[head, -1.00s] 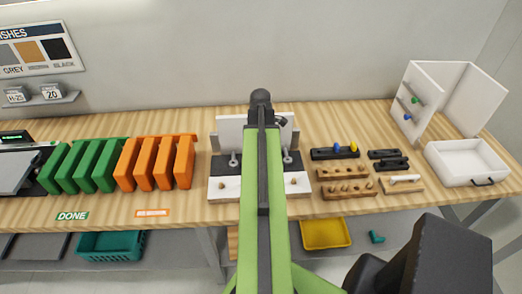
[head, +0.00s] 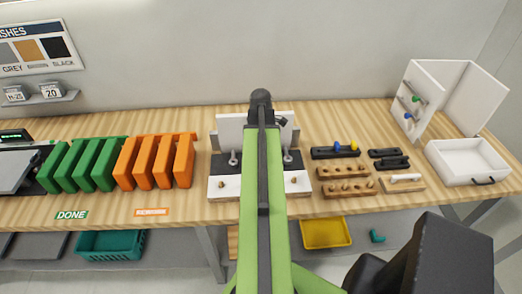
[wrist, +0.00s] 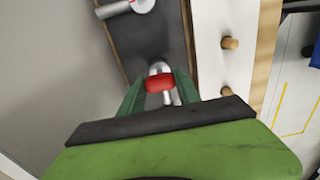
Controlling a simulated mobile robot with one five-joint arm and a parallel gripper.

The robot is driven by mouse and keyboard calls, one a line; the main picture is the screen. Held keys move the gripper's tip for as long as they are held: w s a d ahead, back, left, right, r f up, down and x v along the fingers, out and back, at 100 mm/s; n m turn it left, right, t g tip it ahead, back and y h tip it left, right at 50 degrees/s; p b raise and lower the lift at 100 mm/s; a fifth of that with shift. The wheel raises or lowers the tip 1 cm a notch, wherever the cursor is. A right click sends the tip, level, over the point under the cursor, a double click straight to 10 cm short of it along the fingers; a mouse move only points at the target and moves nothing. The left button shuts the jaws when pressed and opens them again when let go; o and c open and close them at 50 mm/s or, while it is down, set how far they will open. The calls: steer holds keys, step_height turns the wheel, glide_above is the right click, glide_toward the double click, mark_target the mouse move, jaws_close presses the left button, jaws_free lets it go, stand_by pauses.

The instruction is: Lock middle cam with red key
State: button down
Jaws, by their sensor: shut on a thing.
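In the wrist view my gripper (wrist: 160,88) is shut on the red key (wrist: 160,84), its dark green fingers on either side of it. The key is right at a silver cam (wrist: 160,68) on the dark strip of the fixture; I cannot tell whether it is seated. Another silver cam (wrist: 118,9) with a red mark shows at the top of the wrist view. In the head view the fixture (head: 222,187) has a cam on the left (head: 233,160) and one on the right (head: 287,157). My arm hides the fixture's middle, the gripper and the red key there.
Wooden pegs (wrist: 230,43) stand on the fixture's pale front strip. A black rack (head: 322,154) with blue and yellow keys and a wooden peg block (head: 345,188) are on the right. Orange panels (head: 145,160) stand close on the left. An open cabinet (head: 430,85) is at the back right.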

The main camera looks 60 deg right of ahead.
steer(key=shift+f+b, duration=0.6)
steer(key=shift+f, duration=0.05)
stand_by(0.3)
